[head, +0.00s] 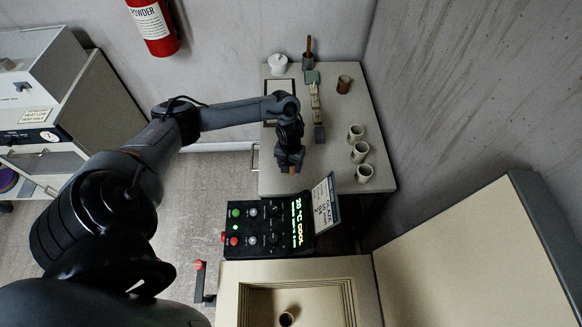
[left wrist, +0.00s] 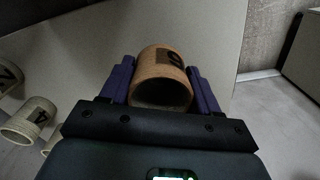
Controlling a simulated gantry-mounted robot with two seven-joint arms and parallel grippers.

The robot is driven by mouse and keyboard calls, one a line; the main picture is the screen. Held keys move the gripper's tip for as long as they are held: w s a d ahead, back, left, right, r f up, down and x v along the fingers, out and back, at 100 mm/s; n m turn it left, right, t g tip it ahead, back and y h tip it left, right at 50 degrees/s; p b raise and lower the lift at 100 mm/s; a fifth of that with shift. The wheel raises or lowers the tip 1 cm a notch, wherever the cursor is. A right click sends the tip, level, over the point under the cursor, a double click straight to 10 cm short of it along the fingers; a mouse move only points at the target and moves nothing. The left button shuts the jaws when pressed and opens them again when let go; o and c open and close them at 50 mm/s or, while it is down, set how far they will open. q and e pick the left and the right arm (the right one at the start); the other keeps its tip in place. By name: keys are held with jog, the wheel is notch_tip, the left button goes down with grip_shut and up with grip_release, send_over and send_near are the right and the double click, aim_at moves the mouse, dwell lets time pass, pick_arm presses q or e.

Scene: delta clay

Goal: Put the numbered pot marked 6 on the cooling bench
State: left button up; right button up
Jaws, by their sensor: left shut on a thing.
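My left gripper (head: 290,166) is over the front left part of the grey-topped bench (head: 335,130). In the left wrist view its jaws (left wrist: 162,88) are shut on the sides of an orange-brown pot (left wrist: 165,70). The pot carries a dark label with a numeral that looks like a 6. Its open mouth faces the wrist camera. In the head view the gripper hides most of this pot, and I cannot tell whether it touches the bench top. My right gripper is in neither view.
Cream pots (head: 359,153) stand along the bench's right side; a brown pot (head: 343,84) stands farther back. Tools and blocks (head: 315,100) line the middle. The open kiln (head: 240,300) in front holds a small pot (head: 287,319). Its control box (head: 268,228) reads 20 °C COOL.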

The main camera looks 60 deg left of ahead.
pick_arm(q)
jog(key=shift+f+b, duration=0.45)
jog(key=shift+f, duration=1.45)
jog(key=o, duration=1.1)
jog(key=shift+f, duration=0.1)
jog(key=shift+a, duration=0.1)
notch_tip(320, 180, up, 12)
jog(key=p, duration=0.3)
